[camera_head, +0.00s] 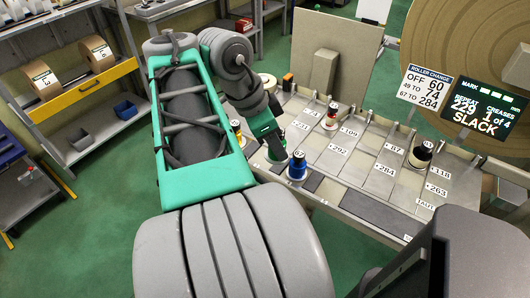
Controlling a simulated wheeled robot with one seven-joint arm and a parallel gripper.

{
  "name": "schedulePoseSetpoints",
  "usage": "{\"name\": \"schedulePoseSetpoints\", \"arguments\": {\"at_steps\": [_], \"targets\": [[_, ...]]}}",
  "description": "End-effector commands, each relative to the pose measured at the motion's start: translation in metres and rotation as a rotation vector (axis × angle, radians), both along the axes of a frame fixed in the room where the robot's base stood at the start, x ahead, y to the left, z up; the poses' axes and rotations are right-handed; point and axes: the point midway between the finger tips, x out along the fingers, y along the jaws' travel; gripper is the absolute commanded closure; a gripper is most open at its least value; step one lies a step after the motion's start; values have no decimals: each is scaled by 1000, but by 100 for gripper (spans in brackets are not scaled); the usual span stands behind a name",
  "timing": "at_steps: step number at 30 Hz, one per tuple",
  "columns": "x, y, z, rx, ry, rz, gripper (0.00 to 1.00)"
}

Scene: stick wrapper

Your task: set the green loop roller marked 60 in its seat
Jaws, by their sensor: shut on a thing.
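My gripper (276,151) is at the left of the numbered deck, at the end of my forearm, pointing down. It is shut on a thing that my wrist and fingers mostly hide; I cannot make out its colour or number. I cannot pick out a green roller marked 60 for certain. A blue roller with a dark top (297,167) stands upright just right of my gripper, with a 67 showing at it. The grey deck (375,212) carries seat labels such as 221, 292, 109, 284, 87, 118 and 263.
A red and white roller (330,119) and a dark-topped yellowish roller (420,155) stand on the deck. A sign (424,88) reads OFF 60, 49 TO 74, 67 TO 284. A screen (485,110) shows SLACK. A shelf (80,90) with tape rolls stands left.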

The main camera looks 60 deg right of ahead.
Motion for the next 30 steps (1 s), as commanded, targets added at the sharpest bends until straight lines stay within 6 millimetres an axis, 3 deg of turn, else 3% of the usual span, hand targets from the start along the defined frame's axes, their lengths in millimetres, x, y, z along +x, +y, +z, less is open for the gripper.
{"name": "schedulePoseSetpoints", "arguments": {"at_steps": [6,12,21,30], "targets": [[38,-48,-38,4,3,1,100],[57,-70,-71,1,1,4,100],[65,-80,-113,0,0,4,100],[65,-80,-115,0,0,4,100]]}}
